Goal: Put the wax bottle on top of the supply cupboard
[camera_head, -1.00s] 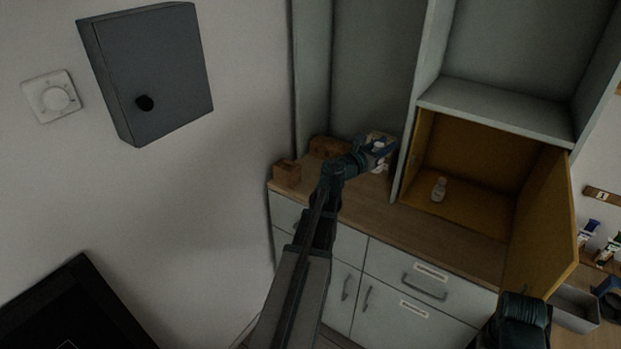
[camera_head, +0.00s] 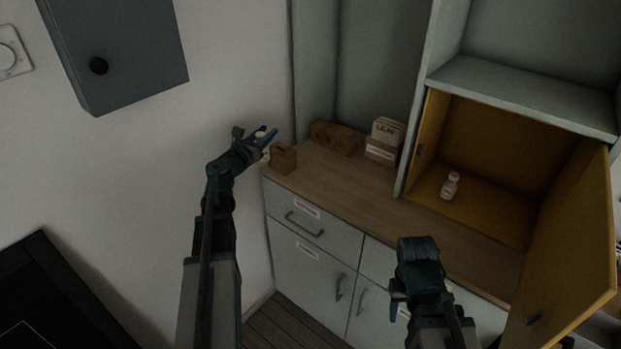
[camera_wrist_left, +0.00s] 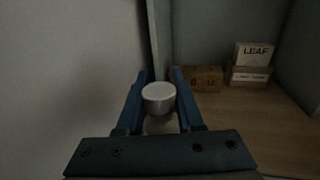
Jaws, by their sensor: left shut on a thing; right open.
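My left gripper (camera_head: 256,133) is shut on a small white-capped bottle (camera_head: 261,136), held in the air in front of the wall, left of the counter's back corner. In the left wrist view the round cap (camera_wrist_left: 158,92) shows between the blue fingers; its label is hidden, so I cannot tell whether it is the wax bottle. My right gripper (camera_head: 399,311) is open in front of the drawers. A second small white bottle (camera_head: 450,187) stands inside the yellow-lined cupboard (camera_head: 480,140), whose door (camera_head: 570,240) is open. The cupboard's grey top (camera_head: 520,90) looks bare.
A brown block (camera_head: 283,158), a longer brown block (camera_head: 336,138) and stacked boxes, the upper marked LEAF (camera_head: 387,131), stand on the wooden counter (camera_head: 345,190). A dark grey box (camera_head: 120,50) hangs on the wall. The counter's middle is clear.

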